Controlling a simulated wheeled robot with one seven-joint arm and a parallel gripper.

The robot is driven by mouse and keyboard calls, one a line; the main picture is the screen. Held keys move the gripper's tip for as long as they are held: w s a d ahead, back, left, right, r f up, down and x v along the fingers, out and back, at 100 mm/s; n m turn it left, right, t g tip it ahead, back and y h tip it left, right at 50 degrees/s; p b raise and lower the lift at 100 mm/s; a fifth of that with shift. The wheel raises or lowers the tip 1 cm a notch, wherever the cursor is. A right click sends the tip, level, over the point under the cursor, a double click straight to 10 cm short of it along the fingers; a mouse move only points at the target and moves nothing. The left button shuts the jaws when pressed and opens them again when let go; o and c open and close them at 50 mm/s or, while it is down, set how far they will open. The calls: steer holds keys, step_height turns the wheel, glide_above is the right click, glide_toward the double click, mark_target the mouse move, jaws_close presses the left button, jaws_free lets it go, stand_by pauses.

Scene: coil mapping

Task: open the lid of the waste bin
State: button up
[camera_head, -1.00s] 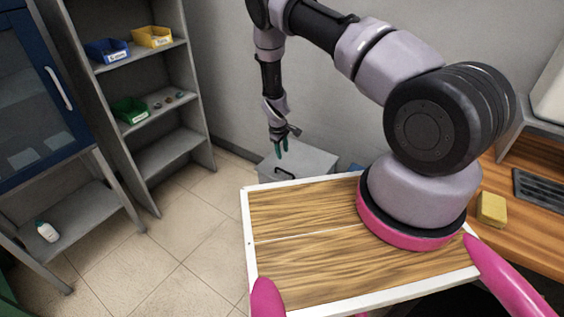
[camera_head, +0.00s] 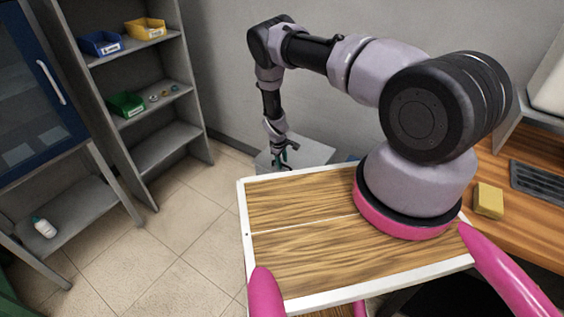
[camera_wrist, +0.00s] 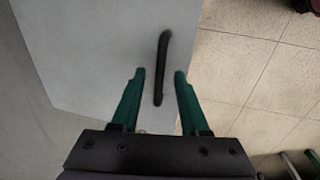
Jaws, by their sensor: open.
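The waste bin (camera_head: 312,152) is a light grey box behind the far edge of my wooden deck, and its lid looks closed. The lid (camera_wrist: 85,50) fills the upper left of the wrist view. Its black bar handle (camera_wrist: 162,65) stands between my gripper's fingers. My gripper (camera_wrist: 160,75) is open, with one green finger on each side of the handle's near end and gaps on both sides. In the head view my gripper (camera_head: 281,160) is low over the bin's lid and hides most of the handle.
A grey shelf (camera_head: 165,149) with blue, yellow and green boxes stands to the left, beside a blue cabinet (camera_head: 30,100). Tiled floor (camera_head: 185,230) lies clear left of the bin. A wooden counter with a yellow sponge (camera_head: 488,200) is at right.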

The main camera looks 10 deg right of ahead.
jaws_close()
stand_by(1.4)
